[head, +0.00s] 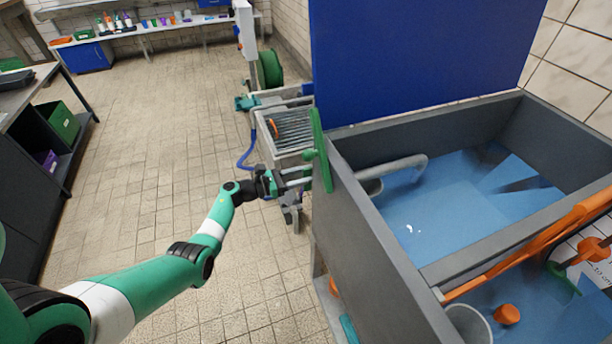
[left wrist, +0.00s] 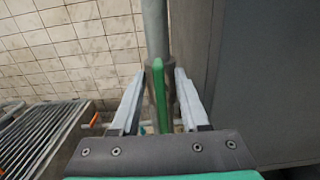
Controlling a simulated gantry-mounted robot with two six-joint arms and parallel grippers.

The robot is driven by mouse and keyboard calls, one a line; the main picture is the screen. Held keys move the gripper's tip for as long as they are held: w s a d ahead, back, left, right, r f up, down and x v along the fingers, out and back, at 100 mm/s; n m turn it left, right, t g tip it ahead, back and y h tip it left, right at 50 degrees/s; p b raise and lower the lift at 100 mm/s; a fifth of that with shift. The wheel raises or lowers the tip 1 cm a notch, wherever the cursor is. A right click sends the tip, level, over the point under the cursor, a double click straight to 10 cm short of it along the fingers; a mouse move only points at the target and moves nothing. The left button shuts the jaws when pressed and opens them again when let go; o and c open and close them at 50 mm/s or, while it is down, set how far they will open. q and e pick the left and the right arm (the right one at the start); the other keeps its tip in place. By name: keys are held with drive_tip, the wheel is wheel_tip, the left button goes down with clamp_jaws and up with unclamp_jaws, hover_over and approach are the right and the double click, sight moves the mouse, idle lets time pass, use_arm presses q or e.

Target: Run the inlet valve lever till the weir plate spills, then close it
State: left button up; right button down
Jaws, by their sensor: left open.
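The green inlet valve lever (head: 319,150) stands upright on the outer left wall of the grey tank (head: 385,240). My left gripper (head: 300,176) is open at the lever's lower part. In the left wrist view the lever (left wrist: 159,95) shows edge-on between the two open fingers (left wrist: 161,100), with a grey pipe (left wrist: 154,25) behind it. I cannot tell whether either finger touches it. A grey spout (head: 400,166) reaches into the tank over blue water (head: 440,205). A grey divider (head: 490,245), perhaps the weir plate, parts this water from the front compartment. My right gripper is not in view.
A long orange bar (head: 540,245) runs along the divider. An orange knob (head: 507,314) and a grey cup (head: 469,322) sit in the front compartment. A blue panel (head: 420,60) rises behind the tank. A grated cart (head: 285,128) stands left of it. The tiled floor (head: 150,150) is clear.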

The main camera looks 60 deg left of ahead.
use_arm(q)
drive_tip(key=shift+c, duration=0.2)
clamp_jaws()
drive_tip(key=shift+a+n, duration=0.1)
drive_tip(key=shift+n, duration=0.2)
drive_tip(key=n, duration=0.2)
drive_tip(key=a+n, duration=0.1)
drive_tip(key=n, duration=0.1)
drive_tip(key=shift+f+b, duration=0.15)
drive_tip(key=shift+b, duration=0.2)
drive_tip(key=n, duration=0.4)
drive_tip(key=shift+w+a+f, duration=0.1)
drive_tip(key=shift+a+f, duration=0.1)
drive_tip(key=shift+a, duration=0.1)
drive_tip(key=shift+a+f+n, duration=0.15)
drive_tip(key=shift+f+n, duration=0.2)
drive_tip(key=shift+n, duration=1.3)
drive_tip(key=shift+a+f+n, duration=0.1)
drive_tip(key=shift+f+n, duration=0.2)
drive_tip(key=shift+n, duration=1.3)
drive_tip(key=shift+a+f+n, duration=0.15)
drive_tip(key=shift+f+n, duration=0.2)
drive_tip(key=shift+n, duration=1.3)
